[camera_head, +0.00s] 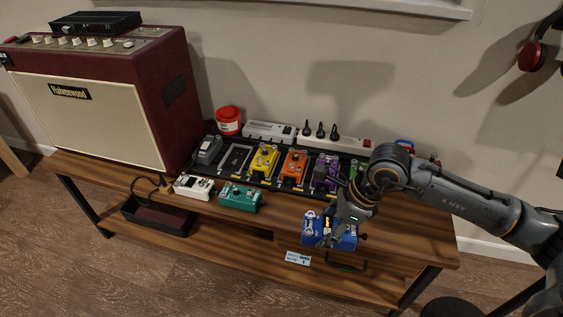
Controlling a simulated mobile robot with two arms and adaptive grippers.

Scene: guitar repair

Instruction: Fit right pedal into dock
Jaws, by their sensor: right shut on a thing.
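A blue pedal (318,231) is at the front edge of the wooden table, in my right gripper (343,222), which is shut on it from above. The arm hides part of the pedal's right side, and I cannot tell whether it touches the table. Behind it is the black pedalboard (222,175), the dock. It holds a grey pedal (209,148), a yellow pedal (263,157), an orange pedal (294,163), a purple pedal (325,172) and a green pedal (357,170), partly hidden. An empty outlined slot (236,159) lies between grey and yellow. My left gripper is not in view.
A white pedal (194,187) and a teal pedal (240,198) sit in front of the board. A maroon amplifier (107,100) stands at left. A power strip (330,139) and a red tub (229,121) are behind. A small label (298,258) is at the table's front.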

